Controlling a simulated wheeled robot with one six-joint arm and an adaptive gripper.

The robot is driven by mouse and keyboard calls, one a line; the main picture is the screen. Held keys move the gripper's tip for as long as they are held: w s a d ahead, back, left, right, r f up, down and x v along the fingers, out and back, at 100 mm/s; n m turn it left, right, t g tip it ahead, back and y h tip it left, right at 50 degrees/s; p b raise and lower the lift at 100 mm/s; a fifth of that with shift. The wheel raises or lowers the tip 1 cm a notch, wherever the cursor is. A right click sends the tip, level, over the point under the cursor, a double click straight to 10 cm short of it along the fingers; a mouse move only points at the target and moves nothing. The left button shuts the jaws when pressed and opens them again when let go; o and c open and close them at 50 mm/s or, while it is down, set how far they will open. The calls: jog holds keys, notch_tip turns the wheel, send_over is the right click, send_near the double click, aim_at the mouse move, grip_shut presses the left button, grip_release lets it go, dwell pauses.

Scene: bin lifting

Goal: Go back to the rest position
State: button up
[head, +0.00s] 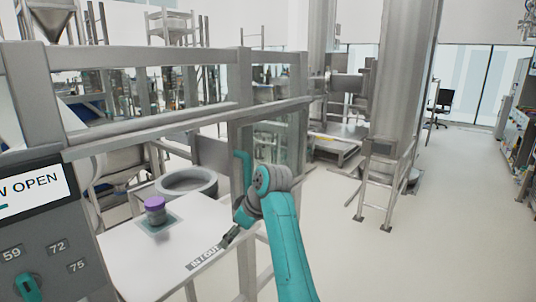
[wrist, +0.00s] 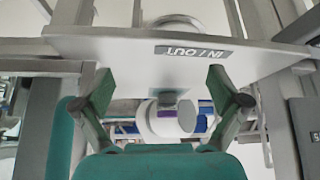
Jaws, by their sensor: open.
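My teal arm reaches up from the bottom of the head view and bends down to the left. My gripper (head: 229,239) is over the right part of the white table, close to the IN / OUT label (head: 205,257). In the wrist view its two fingers stand wide apart with nothing between the tips (wrist: 160,84). A small jar with a purple lid (head: 155,204) stands upright on a grey-green square on the table, left of and apart from my gripper. The wrist view is upside down and shows the label (wrist: 192,52).
A grey metal frame (head: 240,130) stands around the table (head: 130,262), its upright close to my arm. A control panel (head: 40,235) is at the left. A round grey ring (head: 187,181) lies behind the jar. Open floor (head: 400,250) lies to the right.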

jog(key=s+d+f+m+t, duration=0.1)
jog(key=s+d+f, duration=0.15)
jog(key=f, duration=0.55)
jog(key=s+d+f+m+t, duration=0.1)
jog(key=s+d+f+m, duration=0.15)
jog(key=f, duration=0.55)
jog(key=s+d+f+m+t, duration=0.1)
jog(key=s+d+f, duration=0.15)
jog(key=f, duration=0.55)
jog(key=s+d+f+m+t+h, duration=0.1)
jog(key=s+d+f, duration=0.45)
jog(key=s, duration=0.25)
jog(key=s+d+f+m+t+h, duration=0.1)
jog(key=s+d+f+m+t, duration=0.1)
jog(key=s+d+f, duration=0.35)
jog(key=s+d+r+m+t+h, duration=0.1)
jog(key=s+d+t, duration=0.15)
jog(key=s, duration=0.95)
jog(key=s+d+m+t+h, duration=0.1)
jog(key=s+d+m, duration=0.15)
jog(key=s, duration=0.95)
jog(key=s+d+r+t, duration=0.1)
jog(key=s+d+r, duration=0.1)
jog(key=s+r, duration=0.6)
jog(key=s+d+r+m+t+h, duration=0.1)
jog(key=s+r, duration=0.7)
jog(key=shift+s+d+r, duration=0.25)
jog(key=shift+d+r, duration=0.1)
jog(key=shift+r, duration=0.05)
